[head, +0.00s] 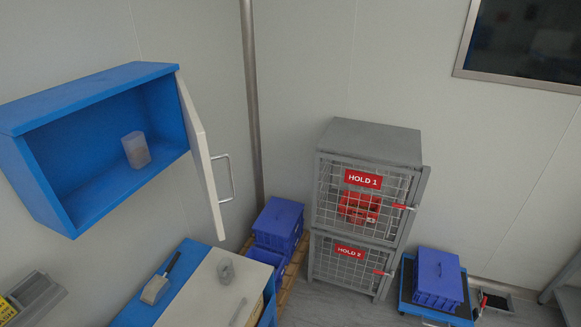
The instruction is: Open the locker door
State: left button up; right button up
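A blue wall locker (85,92) with an open front hangs at the upper left. Its pale door (203,165) is swung out at the locker's right side and stands open, with a metal handle (232,180) on it. A small translucent beaker (136,150) stands inside the locker. Neither of my grippers is in view.
Two stacked grey mesh cages, HOLD 1 (361,200) and HOLD 2 (349,267), appear shut; a red bin (358,207) sits in the upper one. A blue and white bench (207,290) stands below the locker. Blue crates (278,222) and a blue cart (408,292) flank the cages.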

aim_at(197, 136)
jog(key=z, duration=1.1)
jog(key=i, duration=0.8)
jog(key=u, duration=2.1)
